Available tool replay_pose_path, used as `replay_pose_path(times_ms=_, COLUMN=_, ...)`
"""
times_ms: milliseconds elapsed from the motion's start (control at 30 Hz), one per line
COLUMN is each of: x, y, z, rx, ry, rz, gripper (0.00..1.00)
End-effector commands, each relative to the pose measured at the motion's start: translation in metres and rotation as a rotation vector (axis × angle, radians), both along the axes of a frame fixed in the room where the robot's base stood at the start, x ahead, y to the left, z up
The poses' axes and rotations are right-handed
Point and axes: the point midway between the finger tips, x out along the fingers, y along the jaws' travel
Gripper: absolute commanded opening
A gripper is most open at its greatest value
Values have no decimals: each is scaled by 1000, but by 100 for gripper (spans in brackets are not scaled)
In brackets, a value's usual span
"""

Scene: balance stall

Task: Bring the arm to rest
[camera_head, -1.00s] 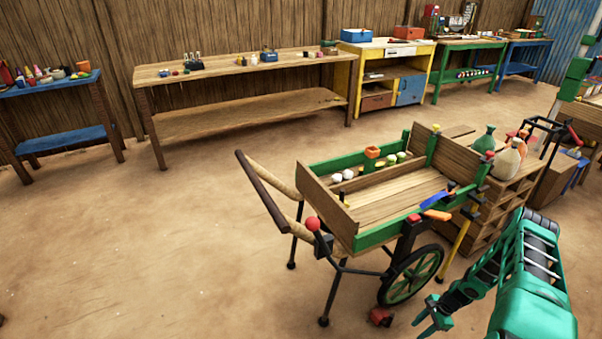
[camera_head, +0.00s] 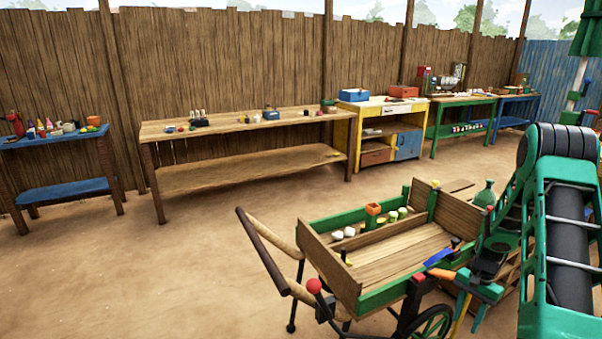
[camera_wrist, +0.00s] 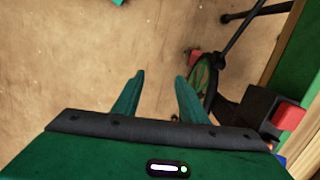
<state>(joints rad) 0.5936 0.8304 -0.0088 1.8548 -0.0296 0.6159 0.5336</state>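My green arm (camera_head: 570,235) is raised at the right of the head view, bent, with its lower end beside the right end of the wooden cart (camera_head: 385,290). My gripper (camera_head: 470,298) hangs there, pointing down. In the wrist view my gripper (camera_wrist: 158,85) has its two green fingers apart, with only bare floor between them. It holds nothing. The cart's wheel (camera_wrist: 203,80) and a red block (camera_wrist: 290,115) lie just right of the fingers in that view.
The cart carries white and green round items, an orange cup (camera_head: 373,210), a blue piece (camera_head: 438,257) and an orange piece (camera_head: 440,274). A long wooden bench (camera_head: 240,122) and other worktables line the fence. The floor at left is clear.

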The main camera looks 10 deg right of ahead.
Motion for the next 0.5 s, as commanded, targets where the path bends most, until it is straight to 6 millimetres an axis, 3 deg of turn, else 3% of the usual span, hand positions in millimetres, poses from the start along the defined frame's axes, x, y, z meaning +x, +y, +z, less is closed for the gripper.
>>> replay_pose_path(times_ms=33, x=-1, y=3, z=24, rx=-14, ry=-6, rz=24, gripper=39)
replay_pose_path(times_ms=200, x=-16, y=17, z=90, rx=-43, ry=-10, rz=95, gripper=39)
replay_pose_path(times_ms=500, x=-59, y=51, z=191, rx=-82, ry=-25, rz=210, gripper=39)
